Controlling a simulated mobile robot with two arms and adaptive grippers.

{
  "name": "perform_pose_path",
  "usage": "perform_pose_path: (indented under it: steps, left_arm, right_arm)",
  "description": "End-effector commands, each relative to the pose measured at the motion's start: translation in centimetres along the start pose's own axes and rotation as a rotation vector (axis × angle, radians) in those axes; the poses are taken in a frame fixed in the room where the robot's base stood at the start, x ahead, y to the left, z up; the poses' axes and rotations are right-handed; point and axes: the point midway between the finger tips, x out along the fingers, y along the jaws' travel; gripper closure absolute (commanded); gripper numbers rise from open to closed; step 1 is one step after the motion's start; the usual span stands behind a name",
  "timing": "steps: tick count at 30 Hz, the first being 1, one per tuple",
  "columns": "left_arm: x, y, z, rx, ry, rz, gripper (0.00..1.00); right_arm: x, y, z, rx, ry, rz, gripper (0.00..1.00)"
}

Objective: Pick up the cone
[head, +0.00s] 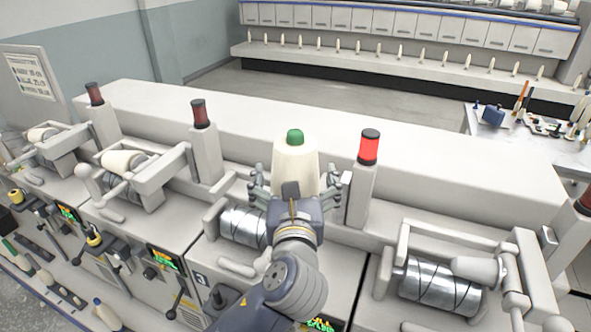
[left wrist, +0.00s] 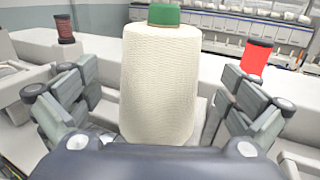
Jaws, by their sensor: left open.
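The cone (head: 295,160) is a cream yarn package with a green top, upright on the machine in the middle of the head view. It fills the centre of the left wrist view (left wrist: 160,85). My left gripper (head: 296,185) is open, with one finger on each side of the cone. In the left wrist view a gap shows between each finger and the yarn, so the fingers do not touch it. The cone's lower part is hidden behind my gripper. My right gripper is not in view.
A red lit lamp post (head: 369,150) stands close right of the cone. A dark lamp post (head: 201,115) is further left. A metal drum (head: 440,287) and its cradle arm are at the right. A side table (head: 545,140) with small items stands back right.

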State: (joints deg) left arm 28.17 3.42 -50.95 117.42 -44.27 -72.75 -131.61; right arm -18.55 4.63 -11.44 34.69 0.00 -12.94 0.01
Motion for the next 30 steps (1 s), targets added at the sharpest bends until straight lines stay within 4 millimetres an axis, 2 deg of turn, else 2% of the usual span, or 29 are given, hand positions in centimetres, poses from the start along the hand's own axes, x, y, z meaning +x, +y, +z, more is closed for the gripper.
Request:
perform_pose_path:
  steps: [6, 9, 18, 19, 24, 27, 30]
  left_arm:
    - [3.1, -0.1, 0.3, 0.0, 0.002, 0.003, 0.0]
    - [4.2, -0.1, 0.2, 0.0, 0.001, 0.002, 0.0]
    - [4.7, -0.1, 0.0, -0.002, 0.001, 0.0, 0.0]
    - [4.7, -0.1, 0.0, -0.002, 0.001, 0.0, 0.02]
    - [4.7, -0.1, 0.0, -0.002, 0.001, 0.0, 0.41]
    - [4.7, -0.1, 0.0, -0.002, 0.001, 0.0, 0.6]
    - [4.7, -0.1, 0.2, -0.002, -0.003, 0.0, 0.6]
  right_arm:
    - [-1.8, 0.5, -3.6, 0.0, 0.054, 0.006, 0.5]
    - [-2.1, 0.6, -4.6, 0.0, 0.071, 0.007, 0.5]
    - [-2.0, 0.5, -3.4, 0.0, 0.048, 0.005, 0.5]
    - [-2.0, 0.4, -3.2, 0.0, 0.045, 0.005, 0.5]
    - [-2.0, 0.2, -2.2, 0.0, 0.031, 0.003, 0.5]
    - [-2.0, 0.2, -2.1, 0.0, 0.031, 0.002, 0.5]
    - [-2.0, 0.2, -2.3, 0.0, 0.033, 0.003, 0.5]
